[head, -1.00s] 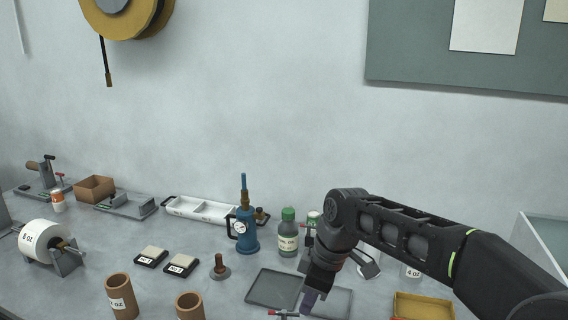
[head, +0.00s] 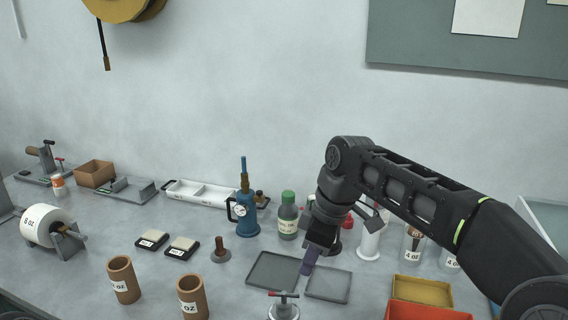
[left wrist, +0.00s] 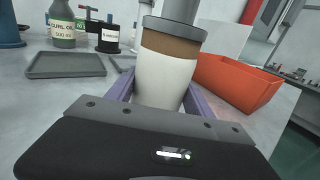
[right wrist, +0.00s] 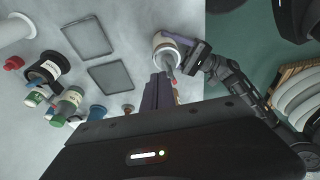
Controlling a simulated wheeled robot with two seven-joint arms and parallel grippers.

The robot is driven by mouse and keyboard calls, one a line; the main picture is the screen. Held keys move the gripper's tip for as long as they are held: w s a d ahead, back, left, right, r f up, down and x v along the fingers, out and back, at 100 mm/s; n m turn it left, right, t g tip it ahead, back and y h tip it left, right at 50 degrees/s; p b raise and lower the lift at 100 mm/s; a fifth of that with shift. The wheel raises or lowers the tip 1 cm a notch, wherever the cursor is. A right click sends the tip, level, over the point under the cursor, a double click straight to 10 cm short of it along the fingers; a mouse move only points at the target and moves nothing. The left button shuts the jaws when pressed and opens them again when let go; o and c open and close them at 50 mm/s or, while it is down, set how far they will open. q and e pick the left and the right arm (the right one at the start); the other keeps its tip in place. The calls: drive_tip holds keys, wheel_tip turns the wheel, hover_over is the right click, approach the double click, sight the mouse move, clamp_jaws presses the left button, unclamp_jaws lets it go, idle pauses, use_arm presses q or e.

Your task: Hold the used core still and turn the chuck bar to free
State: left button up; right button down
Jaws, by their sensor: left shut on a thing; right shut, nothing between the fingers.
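The used core (left wrist: 166,75) is a white cup-like piece with a brown band and a grey top. It stands upright between the purple fingers of my left gripper (left wrist: 158,98), which is shut on it. The left gripper is outside the head view. The chuck bar (head: 283,295), a thin bar with a red end, lies across the grey top of the core at the bottom of the head view. My right gripper (head: 305,272) is shut and empty, just behind and above the bar. In the right wrist view its fingers partly overlap the bar, so contact is unclear.
Two shallow grey trays (head: 258,281) lie behind the core. A red-orange bin (head: 425,313) and a yellow tray (head: 422,286) stand to its right. Brown cups (head: 122,281) stand to the left. A green-capped bottle (head: 288,222) and a blue torch-like tool (head: 244,214) stand further back.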

sight(284, 297)
drive_tip(key=s, duration=0.2)
drive_tip(key=s+r, duration=0.1)
drive_tip(key=shift+s+a, duration=0.3)
drive_tip(key=shift+a, duration=0.1)
drive_tip(key=shift+f, duration=0.1)
drive_tip(key=d+x, duration=0.1)
drive_tip(key=x, duration=0.5)
drive_tip(key=shift+s+d+f, duration=0.15)
drive_tip(key=shift+s+f, duration=0.05)
drive_tip(key=shift+f, duration=0.3)
drive_tip(key=shift+w+a, duration=0.4)
drive_tip(key=shift+a, duration=0.05)
idle(0.7)
drive_tip(key=shift+w+d, duration=0.3)
drive_tip(key=shift+w, duration=0.2)
idle(0.4)
drive_tip(key=shift+w+d, duration=0.2)
drive_tip(key=shift+w, duration=0.5)
